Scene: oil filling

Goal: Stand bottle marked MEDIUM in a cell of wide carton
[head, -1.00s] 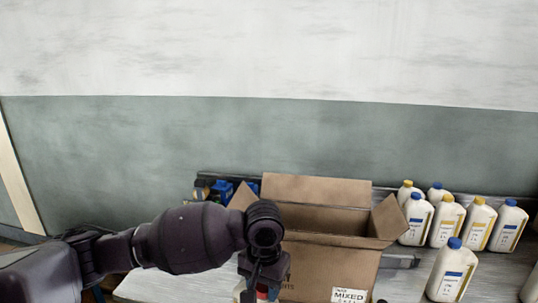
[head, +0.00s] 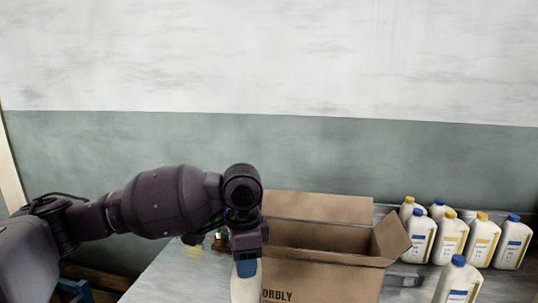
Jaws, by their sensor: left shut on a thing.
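The wide carton (head: 310,280) stands on the bench with its flaps open and printing on its front. Its inside cells are hidden from this angle. My left gripper (head: 246,262) points down at the carton's left front corner, shut on a white bottle (head: 244,288) with a blue cap. The bottle hangs upright in front of the carton's left edge as seen here; its lower part is cut off by the frame. I cannot read its label, so I cannot tell whether it is the one marked MEDIUM. My right gripper is not in view.
Several white bottles (head: 452,238) with blue or yellow caps stand in a group right of the carton. Another blue-capped bottle (head: 458,282) stands nearer the front. A wall (head: 200,140) rises behind.

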